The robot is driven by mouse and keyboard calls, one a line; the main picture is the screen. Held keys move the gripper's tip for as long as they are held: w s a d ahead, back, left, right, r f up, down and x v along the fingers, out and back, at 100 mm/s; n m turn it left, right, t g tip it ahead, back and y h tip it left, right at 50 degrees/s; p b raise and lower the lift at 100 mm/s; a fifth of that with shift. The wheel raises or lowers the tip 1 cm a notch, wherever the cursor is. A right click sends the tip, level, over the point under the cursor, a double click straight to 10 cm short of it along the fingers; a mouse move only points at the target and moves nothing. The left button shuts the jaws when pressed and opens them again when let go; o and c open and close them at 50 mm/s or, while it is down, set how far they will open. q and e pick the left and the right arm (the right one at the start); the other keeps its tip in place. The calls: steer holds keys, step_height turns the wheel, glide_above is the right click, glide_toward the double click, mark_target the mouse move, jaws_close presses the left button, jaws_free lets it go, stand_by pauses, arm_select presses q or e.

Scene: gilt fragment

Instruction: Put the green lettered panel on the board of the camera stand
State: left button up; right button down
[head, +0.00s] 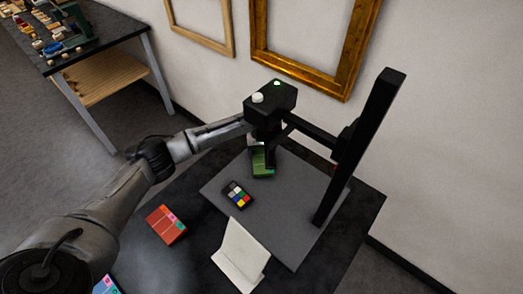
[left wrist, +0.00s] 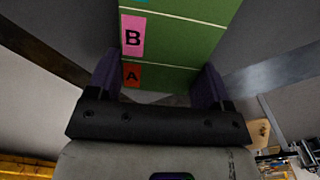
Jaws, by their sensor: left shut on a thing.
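The green lettered panel (head: 262,164) is at the far left part of the grey board (head: 290,205), under the black camera head (head: 270,101) of the camera stand (head: 358,146). I cannot tell whether it touches the board. In the left wrist view the panel (left wrist: 182,42) shows a pink "B" tag and a red "A" tag. My left gripper (left wrist: 158,78) is shut on the panel's near end, one finger at each side. In the head view the camera head partly hides this gripper. My right gripper is not in view.
A colour chart (head: 238,195) lies on the board, and a folded white card (head: 240,254) stands at its front edge. A red lettered panel (head: 167,225) lies on the dark table to the left. The stand's column rises at the board's right. Empty frames hang behind.

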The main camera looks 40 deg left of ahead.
mark_target(262, 152)
arm_select(q)
steer(key=o, duration=1)
steer(key=shift+f, duration=0.15)
step_height(262, 152, up, 12)
steer(key=shift+r+p, duration=0.15)
steer(key=shift+p, duration=0.95)
